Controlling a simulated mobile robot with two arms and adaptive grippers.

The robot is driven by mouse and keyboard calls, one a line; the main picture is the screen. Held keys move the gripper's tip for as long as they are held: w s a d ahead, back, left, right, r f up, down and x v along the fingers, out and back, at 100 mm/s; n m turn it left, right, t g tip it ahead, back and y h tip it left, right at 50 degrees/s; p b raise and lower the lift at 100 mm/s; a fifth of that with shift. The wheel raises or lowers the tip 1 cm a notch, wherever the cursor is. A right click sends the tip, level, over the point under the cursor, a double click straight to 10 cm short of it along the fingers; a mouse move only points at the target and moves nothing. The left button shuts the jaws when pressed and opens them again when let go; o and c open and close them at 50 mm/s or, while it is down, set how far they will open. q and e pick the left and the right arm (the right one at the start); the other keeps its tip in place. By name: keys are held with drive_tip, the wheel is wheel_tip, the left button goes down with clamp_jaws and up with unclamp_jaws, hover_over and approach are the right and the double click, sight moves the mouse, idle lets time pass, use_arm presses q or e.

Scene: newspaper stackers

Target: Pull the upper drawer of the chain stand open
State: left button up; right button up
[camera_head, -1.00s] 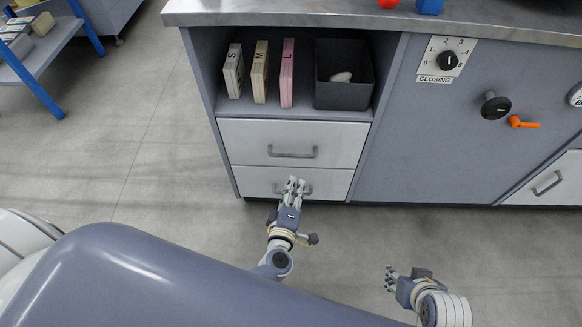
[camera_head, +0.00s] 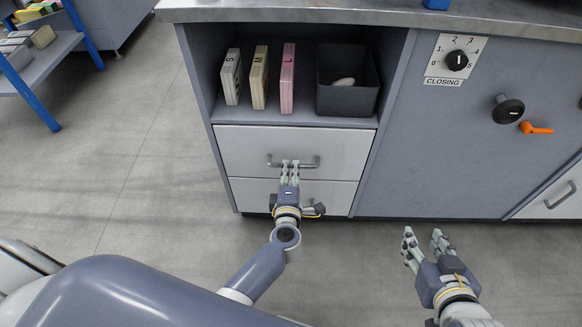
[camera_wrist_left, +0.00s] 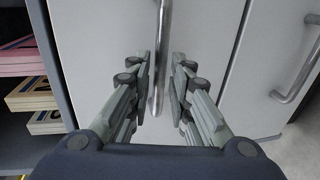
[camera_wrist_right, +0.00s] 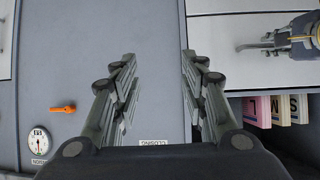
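The chain stand (camera_head: 380,190) is a grey cabinet with two white drawers under an open shelf. Its upper drawer (camera_head: 235,145) is shut, with its front flush. The drawer's bar handle (camera_head: 312,162) also shows in the left wrist view (camera_wrist_left: 160,50). My left gripper (camera_head: 290,165) is at the handle; in the left wrist view its fingers (camera_wrist_left: 160,75) are apart, one on each side of the bar. Whether they touch it I cannot tell. My right gripper (camera_head: 425,236) is open and empty, in front of the cabinet to the right.
The lower drawer (camera_head: 335,190) is shut. Above the drawers the shelf holds white, tan and pink blocks (camera_head: 287,80) and a dark bin (camera_head: 347,98). A dial (camera_head: 457,61), a black knob (camera_head: 508,109) and an orange lever (camera_head: 537,129) stick out at right.

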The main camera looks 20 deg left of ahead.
sight(291, 166)
use_arm(q)
drive_tip(key=shift+b+x, duration=0.3)
drive_tip(key=shift+x, duration=1.2)
use_arm(e)
drive_tip(key=shift+w+a+r+t+y, duration=0.15)
drive_tip(key=shift+w+a+r+t, duration=0.15)
drive_tip(key=shift+w+r+t, duration=0.5)
drive_tip(key=shift+w+a+r+t+y, duration=0.15)
drive_tip(key=shift+w+a+r+t, duration=0.3)
drive_tip(key=shift+r, duration=0.6)
drive_tip(key=shift+d, duration=0.15)
use_arm(q)
clamp_jaws()
use_arm(e)
drive_tip(key=shift+w, duration=0.1)
